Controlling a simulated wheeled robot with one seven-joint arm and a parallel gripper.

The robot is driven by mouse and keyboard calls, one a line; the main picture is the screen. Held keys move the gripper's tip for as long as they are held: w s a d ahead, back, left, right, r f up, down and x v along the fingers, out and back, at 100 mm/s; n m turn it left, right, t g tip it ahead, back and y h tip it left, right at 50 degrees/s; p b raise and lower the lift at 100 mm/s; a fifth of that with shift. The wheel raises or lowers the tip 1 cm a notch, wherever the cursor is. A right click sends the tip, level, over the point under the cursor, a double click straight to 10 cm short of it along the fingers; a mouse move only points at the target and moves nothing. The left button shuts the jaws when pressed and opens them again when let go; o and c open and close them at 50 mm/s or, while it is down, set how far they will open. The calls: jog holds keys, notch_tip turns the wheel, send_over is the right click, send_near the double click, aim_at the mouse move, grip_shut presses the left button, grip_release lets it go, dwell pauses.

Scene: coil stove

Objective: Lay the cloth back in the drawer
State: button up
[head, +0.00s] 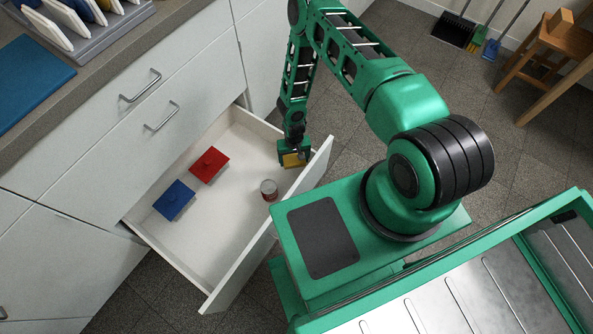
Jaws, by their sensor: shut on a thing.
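The open drawer (225,210) is pulled out from the white cabinet, with its pale floor largely bare. My gripper (294,154) is at the drawer's right end, near the front panel, pointing down. It is shut on a small yellow thing (294,160), which looks like the cloth. The yellow thing is partly hidden by the gripper. I cannot tell whether it touches the drawer floor.
In the drawer are a red square piece (209,164), a blue square piece (174,200) and a small round can (269,190) near the front panel. The floor between them is free. The counter (100,75) holds a blue board (30,85) and a rack (85,35).

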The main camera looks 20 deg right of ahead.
aim_at(294, 174)
notch_tip(294, 174, down, 11)
jog(key=shift+f, duration=0.15)
dwell(0.4)
jog(key=o, duration=1.1)
notch_tip(294, 174, up, 12)
jog(key=shift+r, duration=0.1)
dwell(0.4)
